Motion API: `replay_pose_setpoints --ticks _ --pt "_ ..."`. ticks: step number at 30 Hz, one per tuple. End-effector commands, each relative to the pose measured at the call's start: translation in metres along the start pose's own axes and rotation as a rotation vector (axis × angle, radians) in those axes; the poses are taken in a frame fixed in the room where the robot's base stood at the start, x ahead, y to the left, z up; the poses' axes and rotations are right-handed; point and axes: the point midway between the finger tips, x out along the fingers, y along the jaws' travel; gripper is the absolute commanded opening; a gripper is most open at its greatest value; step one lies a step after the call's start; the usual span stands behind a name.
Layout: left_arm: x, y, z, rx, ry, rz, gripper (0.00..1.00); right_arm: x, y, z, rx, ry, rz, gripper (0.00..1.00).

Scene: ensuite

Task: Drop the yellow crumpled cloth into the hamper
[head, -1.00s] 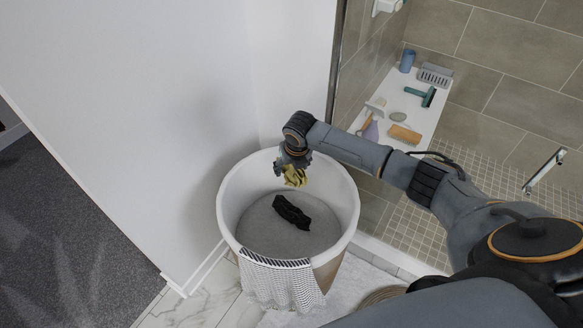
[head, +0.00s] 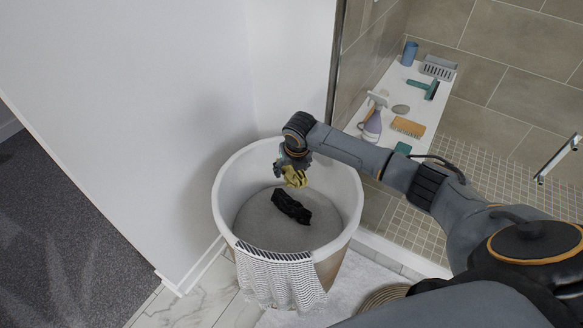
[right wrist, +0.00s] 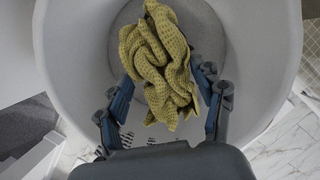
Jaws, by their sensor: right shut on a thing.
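The yellow crumpled cloth (head: 295,177) is held between the fingers of my right gripper (head: 290,163). In the right wrist view the cloth (right wrist: 160,65) fills the space between the two fingers of the right gripper (right wrist: 160,95), with the hamper behind it. The hamper (head: 232,172) is a round white open bin, and the cloth is over its opening, towards the back. A black crumpled cloth (head: 291,206) lies inside on the grey bottom. A patterned towel (head: 278,281) hangs over the front rim. My left gripper is not in view.
A white wall (head: 130,90) stands close behind and left of the hamper. A white mat (head: 350,290) lies in front.

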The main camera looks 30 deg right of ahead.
Motion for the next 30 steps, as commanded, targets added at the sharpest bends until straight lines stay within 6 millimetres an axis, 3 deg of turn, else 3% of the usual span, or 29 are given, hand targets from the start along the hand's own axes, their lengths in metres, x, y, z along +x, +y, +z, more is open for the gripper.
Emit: replay_pose_setpoints --ticks 1,5,17,23,30 --pt "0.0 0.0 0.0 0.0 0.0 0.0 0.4 0.0 0.0 0.0 0.0 0.0 0.0 0.69" --pt "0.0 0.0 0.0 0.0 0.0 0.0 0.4 0.0 0.0 0.0 0.0 0.0 0.0 0.94" --pt "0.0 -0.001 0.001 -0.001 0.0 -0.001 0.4 -0.003 0.0 0.001 0.0 -0.001 0.0 0.94" --pt "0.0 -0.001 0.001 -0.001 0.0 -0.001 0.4 -0.032 -0.001 0.002 -0.002 -0.005 0.0 0.94" --pt "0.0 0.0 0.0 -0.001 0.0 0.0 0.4 -0.084 0.0 0.002 -0.001 -0.004 0.001 0.94"
